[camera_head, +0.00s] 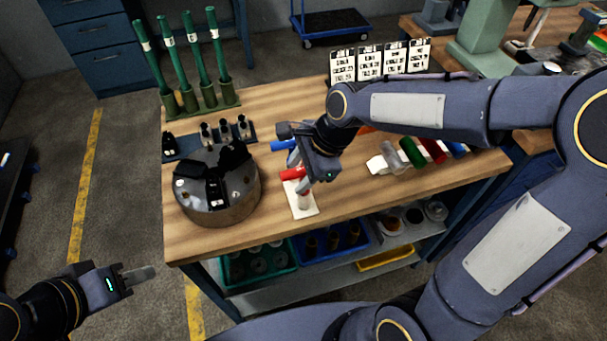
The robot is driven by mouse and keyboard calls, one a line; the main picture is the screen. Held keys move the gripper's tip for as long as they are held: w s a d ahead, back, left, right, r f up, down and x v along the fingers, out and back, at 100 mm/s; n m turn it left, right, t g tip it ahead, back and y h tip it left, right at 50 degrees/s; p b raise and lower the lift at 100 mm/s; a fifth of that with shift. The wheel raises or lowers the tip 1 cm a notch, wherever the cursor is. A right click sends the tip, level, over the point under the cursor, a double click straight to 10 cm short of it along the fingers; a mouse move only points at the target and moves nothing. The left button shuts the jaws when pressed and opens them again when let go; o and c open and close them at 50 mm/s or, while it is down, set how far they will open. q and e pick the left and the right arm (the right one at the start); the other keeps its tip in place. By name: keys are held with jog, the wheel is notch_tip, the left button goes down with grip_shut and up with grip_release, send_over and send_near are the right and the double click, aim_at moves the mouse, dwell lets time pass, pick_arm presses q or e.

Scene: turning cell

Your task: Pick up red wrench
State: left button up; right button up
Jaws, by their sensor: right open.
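The red wrench (292,174) shows as a short red bar above a small white base plate (302,207) near the front of the wooden workbench. A pale post stands between bar and plate, and its right part is hidden by my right gripper. My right gripper (298,171) is open, pointing down right at the red bar; I cannot tell whether the fingers touch it. My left gripper (139,274) is at the lower left, off the bench and away from the wrench. Its fingers overlap in this view, so their opening is unclear.
A round metal chuck (217,203) stands just left of the wrench. A blue bar (283,146) lies just behind. Green (411,152) and red (433,151) cylinders lie to the right. Green-handled tools (200,58) stand at the back left. The bench (245,238) is bare along its front edge.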

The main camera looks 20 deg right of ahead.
grip_shut()
jog(key=shift+r, duration=0.1)
